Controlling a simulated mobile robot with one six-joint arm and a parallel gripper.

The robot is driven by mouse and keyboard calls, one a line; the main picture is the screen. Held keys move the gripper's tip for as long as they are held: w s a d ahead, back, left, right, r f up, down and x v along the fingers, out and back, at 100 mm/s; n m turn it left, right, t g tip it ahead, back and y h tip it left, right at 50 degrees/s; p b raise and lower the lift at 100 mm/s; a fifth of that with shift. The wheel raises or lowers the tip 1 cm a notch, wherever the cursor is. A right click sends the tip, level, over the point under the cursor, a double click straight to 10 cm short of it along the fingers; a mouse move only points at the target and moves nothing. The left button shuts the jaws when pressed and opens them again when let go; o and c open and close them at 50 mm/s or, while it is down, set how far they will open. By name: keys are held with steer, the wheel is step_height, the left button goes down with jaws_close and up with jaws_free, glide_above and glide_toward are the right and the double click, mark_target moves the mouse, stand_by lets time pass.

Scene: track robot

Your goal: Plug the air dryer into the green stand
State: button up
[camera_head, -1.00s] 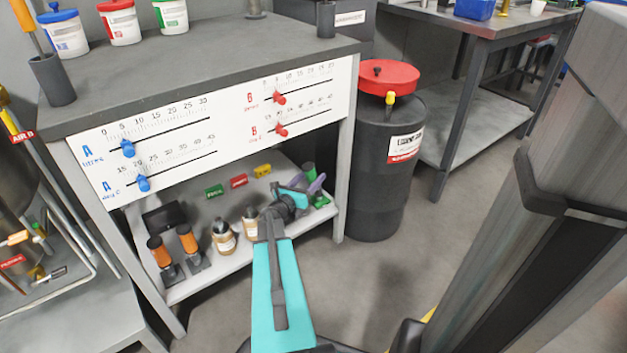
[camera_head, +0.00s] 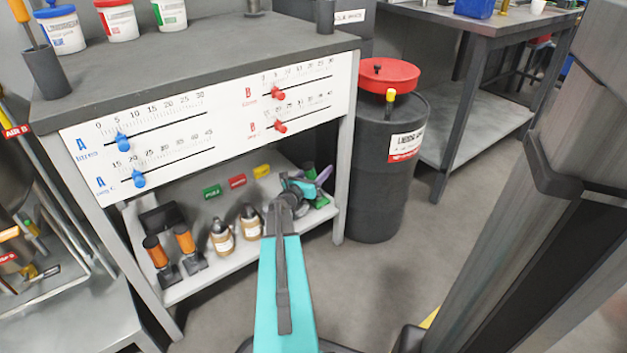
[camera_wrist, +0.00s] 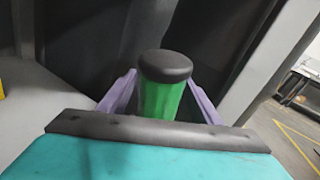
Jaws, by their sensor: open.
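A green cylinder with a black cap (camera_wrist: 163,95) stands upright in the middle of the wrist view. The open purple fingers of my gripper (camera_wrist: 160,100) are on either side of it, with no clear contact visible. In the head view my gripper (camera_head: 315,186) is at the right end of the lower shelf, and a green part (camera_head: 321,201) shows below the fingers. My arm and gripper hide much of this spot. I cannot tell from these views which green part is the air dryer and which is the stand.
The grey lower shelf (camera_head: 220,272) holds two orange-handled items (camera_head: 184,240), two small bottles (camera_head: 222,237) and green, red and yellow labels. A table leg (camera_head: 343,185) stands close right of my gripper. A black barrel (camera_head: 375,190) with a red lid is beyond it.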

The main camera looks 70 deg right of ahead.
steer(key=shift+c, duration=0.2)
steer(key=c, duration=1.3)
steer(key=shift+r, duration=0.2)
step_height(320, 180, up, 10)
steer(key=p, duration=0.4)
steer(key=shift+f, duration=0.1)
steer(key=shift+s+d+f+m+g+y+p, duration=0.2)
steer(key=shift+s+d+f+m+y+p, duration=0.15)
steer(key=shift+s+f+m+y+p, duration=0.35)
steer(key=shift+s+d+f+m+g+y+p, duration=0.25)
steer(key=shift+s+f+m+y+p, duration=0.2)
steer(key=shift+s+m+p, duration=0.3)
steer(key=shift+w, duration=0.1)
